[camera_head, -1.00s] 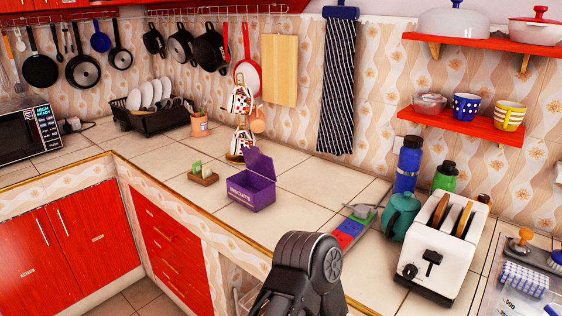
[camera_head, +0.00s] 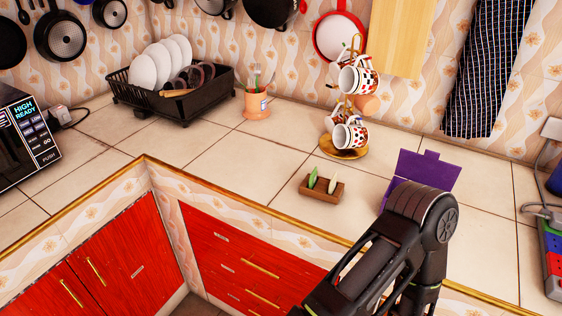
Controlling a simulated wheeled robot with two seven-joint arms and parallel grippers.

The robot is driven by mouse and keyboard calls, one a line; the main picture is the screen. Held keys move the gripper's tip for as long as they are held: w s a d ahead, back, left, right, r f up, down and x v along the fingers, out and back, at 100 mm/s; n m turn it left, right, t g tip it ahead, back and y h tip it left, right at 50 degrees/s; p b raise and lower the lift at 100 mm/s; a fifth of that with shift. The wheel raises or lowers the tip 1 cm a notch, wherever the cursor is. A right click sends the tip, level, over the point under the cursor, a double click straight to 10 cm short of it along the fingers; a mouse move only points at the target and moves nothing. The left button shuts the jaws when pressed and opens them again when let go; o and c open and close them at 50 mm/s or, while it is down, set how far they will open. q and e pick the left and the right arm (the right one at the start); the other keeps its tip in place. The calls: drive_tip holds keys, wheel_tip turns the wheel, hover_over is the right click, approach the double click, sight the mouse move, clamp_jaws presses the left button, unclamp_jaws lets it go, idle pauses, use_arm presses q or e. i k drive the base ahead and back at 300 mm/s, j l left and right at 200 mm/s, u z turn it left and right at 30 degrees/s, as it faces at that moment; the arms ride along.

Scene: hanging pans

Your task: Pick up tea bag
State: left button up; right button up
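Two small upright packets, which look like tea bags, stand in a small brown wooden holder (camera_head: 322,193) on the tiled counter. The left tea bag (camera_head: 313,177) is green and the right tea bag (camera_head: 332,184) is pale with green. A black arm link of mine rises from the lower edge, right of centre, and ends in front of the purple box. No gripper fingers show, and neither gripper is in view.
An open purple box (camera_head: 424,170) stands right of the holder, partly hidden by my arm. A mug stand (camera_head: 346,153) with patterned cups stands behind it. A utensil pot (camera_head: 257,104) and black dish rack (camera_head: 170,97) are farther left. The counter left of the holder is clear.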

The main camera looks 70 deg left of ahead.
sight(332, 185)
drive_tip(key=k+j, duration=0.2)
drive_tip(key=j, duration=0.15)
drive_tip(key=k+j, duration=0.15)
drive_tip(key=j, duration=0.15)
drive_tip(key=k+j, duration=0.2)
drive_tip(key=j, duration=0.15)
